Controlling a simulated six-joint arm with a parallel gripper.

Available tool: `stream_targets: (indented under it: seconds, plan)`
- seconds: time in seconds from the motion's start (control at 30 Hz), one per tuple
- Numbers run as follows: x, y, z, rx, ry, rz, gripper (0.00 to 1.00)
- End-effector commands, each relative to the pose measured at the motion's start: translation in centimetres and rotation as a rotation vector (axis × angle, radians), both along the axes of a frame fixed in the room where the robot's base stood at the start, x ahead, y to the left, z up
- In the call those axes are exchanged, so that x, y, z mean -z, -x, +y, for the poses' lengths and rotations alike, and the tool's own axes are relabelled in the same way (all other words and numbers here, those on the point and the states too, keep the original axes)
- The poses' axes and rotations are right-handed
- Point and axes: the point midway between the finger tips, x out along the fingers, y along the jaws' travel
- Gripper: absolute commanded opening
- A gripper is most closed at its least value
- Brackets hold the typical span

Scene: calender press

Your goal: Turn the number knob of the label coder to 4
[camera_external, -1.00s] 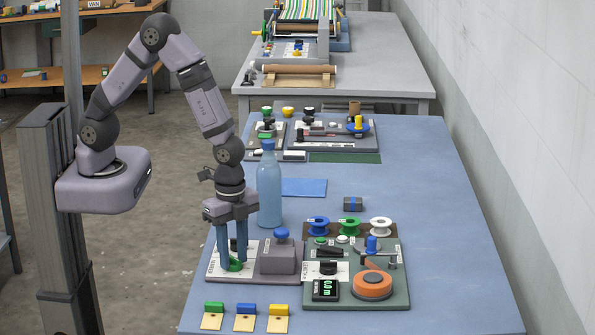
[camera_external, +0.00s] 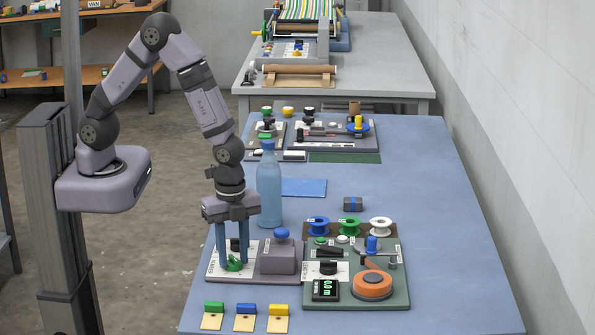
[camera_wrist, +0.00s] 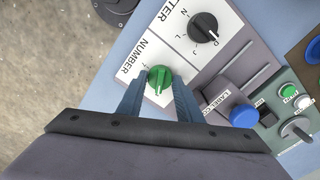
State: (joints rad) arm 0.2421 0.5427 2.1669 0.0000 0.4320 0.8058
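The label coder (camera_external: 215,274) is a pale plate at the near left of the table with a grey block and blue button (camera_external: 281,234). Its green number knob (camera_wrist: 160,79) has a white pointer mark directed toward the bottom of the wrist view; the numerals around it are too small or hidden to read. It also shows in the external view (camera_external: 234,264). My gripper (camera_wrist: 158,82) is lowered over the knob, one blue finger on each side, with slight gaps apparent. The black letter knob (camera_wrist: 203,27) is just beyond, partly behind my fingers in the external view.
Right of the coder is a dark green board with spools, an orange disc (camera_external: 372,285) and a small display (camera_external: 325,290). A blue bottle (camera_external: 269,190) stands behind the coder. Three coloured blocks on tan cards (camera_external: 245,317) lie in front. The right table side is clear.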

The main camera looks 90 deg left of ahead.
Motion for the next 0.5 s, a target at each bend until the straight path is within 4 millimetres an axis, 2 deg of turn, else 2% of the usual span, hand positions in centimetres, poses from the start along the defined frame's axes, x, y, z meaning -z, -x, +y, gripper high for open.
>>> stream_targets:
  seconds: [0.03,0.07,0.5]
  plan:
    - [-0.06,-0.09,-0.03,0.000,0.001,-0.003,0.44]
    - [-0.06,-0.09,-0.03,0.000,0.001,-0.003,0.51]
    - [-0.44,-0.07,-0.02,-0.001,0.000,-0.001,0.51]
